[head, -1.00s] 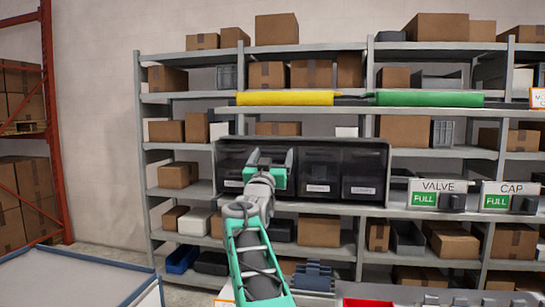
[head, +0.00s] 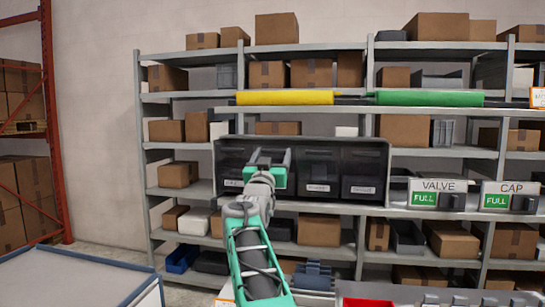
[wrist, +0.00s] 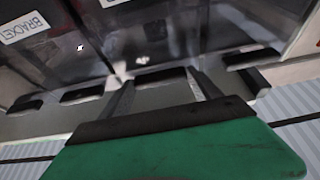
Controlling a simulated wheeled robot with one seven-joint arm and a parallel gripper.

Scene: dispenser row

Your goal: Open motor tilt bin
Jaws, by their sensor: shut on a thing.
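A dark rack of tilt bins (head: 387,165) stands on the middle shelf in the head view, its bins side by side with white labels. My gripper (head: 272,158) is in front of the second bin from the left and hides its label, so I cannot read which bin it is. In the wrist view my gripper (wrist: 163,88) has its two fingers on either side of a black handle (wrist: 160,75), shut on it. The bin fronts look closed.
Other black bin handles (wrist: 82,93) lie close beside my fingers. VALVE (head: 437,194) and CAP (head: 510,195) dispensers, both marked FULL, stand on the right. Yellow (head: 285,98) and green (head: 430,99) rolls lie above. A grey table (head: 75,278) is at the lower left.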

